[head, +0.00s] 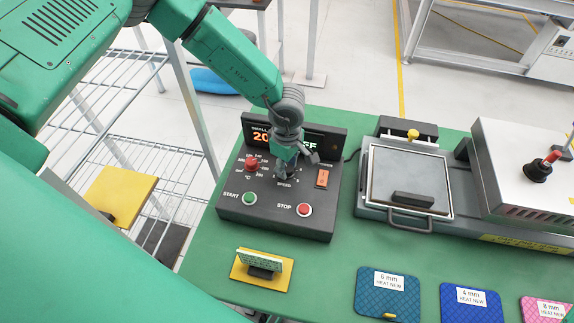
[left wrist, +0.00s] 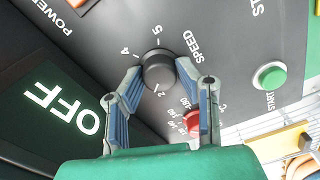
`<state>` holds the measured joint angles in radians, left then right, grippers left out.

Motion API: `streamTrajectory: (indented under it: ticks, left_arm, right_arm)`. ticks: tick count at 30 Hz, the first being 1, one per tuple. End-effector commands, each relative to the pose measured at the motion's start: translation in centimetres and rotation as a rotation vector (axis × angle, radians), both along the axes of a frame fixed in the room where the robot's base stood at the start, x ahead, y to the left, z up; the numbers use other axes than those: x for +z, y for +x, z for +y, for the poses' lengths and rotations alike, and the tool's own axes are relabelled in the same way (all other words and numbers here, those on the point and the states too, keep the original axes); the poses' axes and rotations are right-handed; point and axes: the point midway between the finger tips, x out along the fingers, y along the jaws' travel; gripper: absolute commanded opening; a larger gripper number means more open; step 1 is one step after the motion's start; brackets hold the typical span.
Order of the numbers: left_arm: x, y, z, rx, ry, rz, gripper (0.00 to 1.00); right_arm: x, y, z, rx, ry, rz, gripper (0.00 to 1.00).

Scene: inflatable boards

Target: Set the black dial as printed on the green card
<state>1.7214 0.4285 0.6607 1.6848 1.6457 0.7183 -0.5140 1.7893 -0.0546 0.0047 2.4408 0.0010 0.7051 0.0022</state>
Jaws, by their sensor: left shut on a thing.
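The black dial (left wrist: 158,71) is the SPEED knob on the dark control box (head: 232,200). My left gripper (head: 287,168) reaches down onto it from above, and in the head view it hides the dial. In the left wrist view the fingertips (left wrist: 160,78) are shut on the dial's two sides. The numbers 2, 4 and 5 show around it; I cannot tell for sure where its mark points. The green card (head: 259,259) stands tilted in a holder on a yellow base (head: 245,271); its print is too small to read. My right gripper is not in view.
The box has a red dial (head: 252,164), a green START button (head: 249,198), a red STOP button (head: 304,209) and an orange switch (head: 322,178). Its display partly reads OFF in the left wrist view. A press (head: 408,185) stands right; coloured boards (head: 388,292) lie in front.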

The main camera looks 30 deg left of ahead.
Motion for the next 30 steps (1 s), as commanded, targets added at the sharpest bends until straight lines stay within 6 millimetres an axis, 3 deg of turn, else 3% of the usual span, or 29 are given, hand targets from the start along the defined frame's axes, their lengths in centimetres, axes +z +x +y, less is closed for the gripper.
streamTrajectory:
  ticks: [18, 30]
  left_arm:
    - [0.07, 0.11, -0.13, -0.580, -0.004, -0.006, 0.00]
    - [0.06, 0.05, -0.13, -0.858, -0.002, -0.005, 0.00]
  right_arm:
    - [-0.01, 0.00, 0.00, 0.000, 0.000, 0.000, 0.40]
    - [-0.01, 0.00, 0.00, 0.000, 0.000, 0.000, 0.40]
